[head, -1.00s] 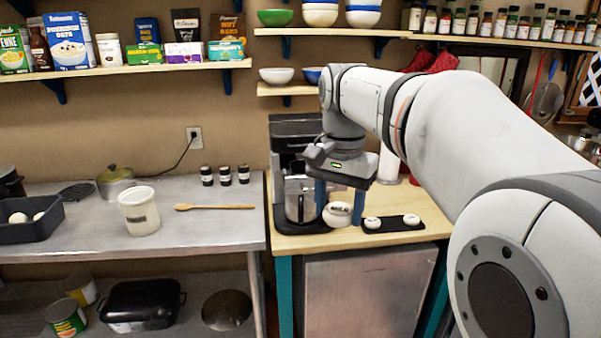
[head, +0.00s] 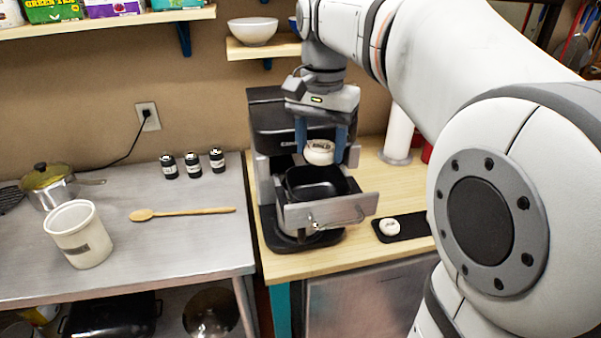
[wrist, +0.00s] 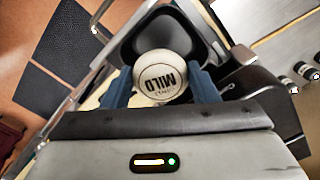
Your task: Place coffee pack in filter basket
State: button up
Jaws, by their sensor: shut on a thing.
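The coffee pack (head: 319,153) is a round white pod, and its label reads MILD in the wrist view (wrist: 160,76). My gripper (head: 326,160) is shut on it, with one blue finger on each side; the fingers also show in the wrist view (wrist: 160,88). The filter basket (head: 316,189) is a black, open tray in the pulled-out drawer of the coffee machine (head: 278,115). In the head view the pack hangs above the back part of the basket. In the wrist view it overlaps the basket opening (wrist: 150,42). The exact height between them is unclear.
The drawer's silver front (head: 330,212) with its handle sticks out over the wooden counter (head: 262,240). A black tray (head: 412,225) with another white pack (head: 390,227) lies to the right. A paper roll (head: 398,135) stands behind. A wooden spoon (head: 185,213) lies on the steel table.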

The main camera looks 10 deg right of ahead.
jog(key=shift+w+f, duration=0.2)
jog(key=shift+w, duration=0.1)
notch_tip(320, 180, down, 10)
jog(key=shift+a+r+p, duration=0.15)
jog(key=shift+r+p, duration=0.1)
jog(key=shift+p, duration=0.35)
jog(key=shift+f, duration=0.2)
jog(key=o, duration=0.7)
jog(key=shift+c, duration=0.2)
notch_tip(320, 180, up, 12)
jog(key=shift+r+b, duration=0.2)
jog(key=shift+b, duration=0.2)
